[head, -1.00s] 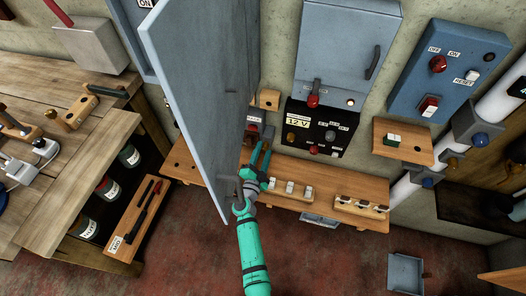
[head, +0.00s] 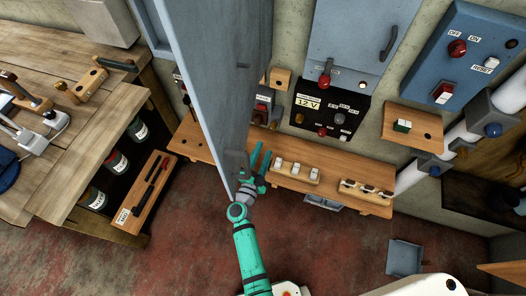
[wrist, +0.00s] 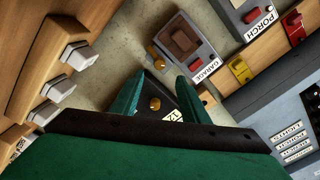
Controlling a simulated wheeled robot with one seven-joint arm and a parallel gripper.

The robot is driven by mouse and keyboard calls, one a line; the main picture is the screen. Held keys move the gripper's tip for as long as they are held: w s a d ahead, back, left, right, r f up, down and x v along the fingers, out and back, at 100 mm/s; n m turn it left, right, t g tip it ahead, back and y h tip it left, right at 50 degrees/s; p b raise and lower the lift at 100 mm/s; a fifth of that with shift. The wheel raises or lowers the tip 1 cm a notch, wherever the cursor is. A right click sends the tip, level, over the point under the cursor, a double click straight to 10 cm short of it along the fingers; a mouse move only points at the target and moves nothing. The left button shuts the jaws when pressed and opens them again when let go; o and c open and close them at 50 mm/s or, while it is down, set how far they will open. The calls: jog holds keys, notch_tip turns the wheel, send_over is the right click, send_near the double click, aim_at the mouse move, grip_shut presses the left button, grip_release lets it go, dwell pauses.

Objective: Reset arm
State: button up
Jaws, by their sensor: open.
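My green arm rises from the bottom of the head view. My gripper (head: 258,164) is open with nothing between its fingers. In the head view it is beside the open blue-grey cabinet door (head: 215,90), on the door's right side and above the left part of the wooden wall shelf (head: 220,158). I cannot tell whether the gripper touches the door. In the wrist view the two green fingers (wrist: 158,98) stand apart, with a dark panel with a brass knob visible beyond them. A grey box labelled GARAGE (wrist: 183,42) is past the fingers.
White switches (head: 296,170) stand on the shelf close right of my gripper. A 12 V panel (head: 328,115) and a closed blue cabinet (head: 350,45) are on the wall. A workbench (head: 60,60) fills the left. The red floor (head: 180,250) below is largely clear.

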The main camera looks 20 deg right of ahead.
dwell(0.3)
jog(key=s+a+r+n+y, duration=0.3)
jog(key=s+a+r+n, duration=0.1)
jog(key=s, duration=0.8)
jog(key=s+a+r+n+y, duration=0.3)
jog(key=s+a+r+n, duration=0.2)
jog(key=s, duration=0.7)
jog(key=s+a+r+n+y, duration=0.4)
jog(key=s+r+n, duration=0.3)
jog(key=s, duration=0.5)
jog(key=shift+s+a+r+n, duration=0.15)
jog(key=shift+a+r+n, duration=0.1)
jog(key=shift+n, duration=0.45)
